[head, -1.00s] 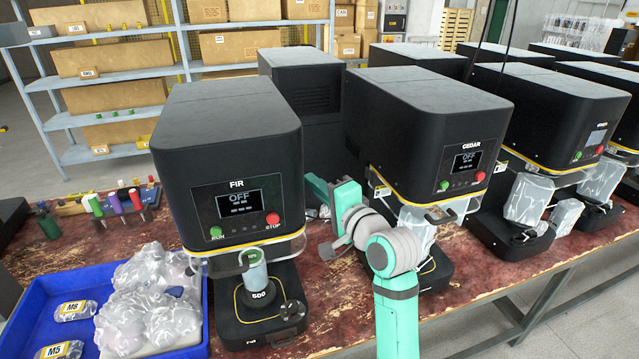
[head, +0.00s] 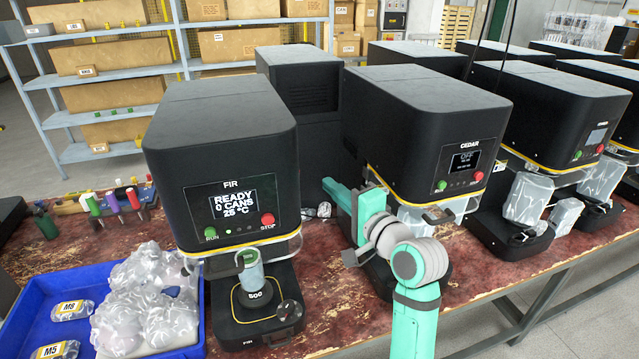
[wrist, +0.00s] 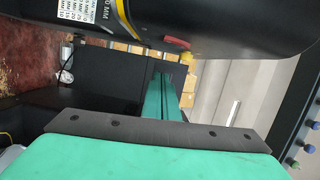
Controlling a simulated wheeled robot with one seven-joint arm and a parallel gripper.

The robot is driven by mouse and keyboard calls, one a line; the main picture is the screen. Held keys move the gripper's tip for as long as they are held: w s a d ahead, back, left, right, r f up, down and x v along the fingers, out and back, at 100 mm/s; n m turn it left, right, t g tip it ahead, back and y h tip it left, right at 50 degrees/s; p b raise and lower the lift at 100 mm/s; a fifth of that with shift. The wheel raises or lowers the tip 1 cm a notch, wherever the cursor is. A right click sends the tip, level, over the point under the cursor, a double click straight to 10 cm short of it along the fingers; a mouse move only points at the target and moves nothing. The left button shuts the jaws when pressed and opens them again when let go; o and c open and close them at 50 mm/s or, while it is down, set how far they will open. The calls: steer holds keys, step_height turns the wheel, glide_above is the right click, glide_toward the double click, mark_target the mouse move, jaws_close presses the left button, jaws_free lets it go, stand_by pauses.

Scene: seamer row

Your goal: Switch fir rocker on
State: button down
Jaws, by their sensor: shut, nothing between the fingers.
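The fir machine (head: 225,150) is a black seamer at left centre in the head view. Its screen (head: 233,203) is lit and reads READY, 0 CANS, 25 °C. I cannot make out its rocker in either view. My arm reaches into the gap between the fir and cedar machines, with its teal end (head: 338,192) to the right of the fir machine. In the wrist view my gripper's teal fingers (wrist: 172,92) are together and empty, pointing along a black machine side. Whether they touch anything cannot be told.
The cedar machine (head: 430,130) stands close on the right, its screen (head: 464,160) reading OFF. A blue tray (head: 25,325) with wrapped parts stands at front left. Tools and shelves lie behind.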

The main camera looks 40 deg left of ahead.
steer(key=v, duration=0.7)
steer(key=shift+s+d, duration=0.2)
steer(key=shift+f, duration=0.15)
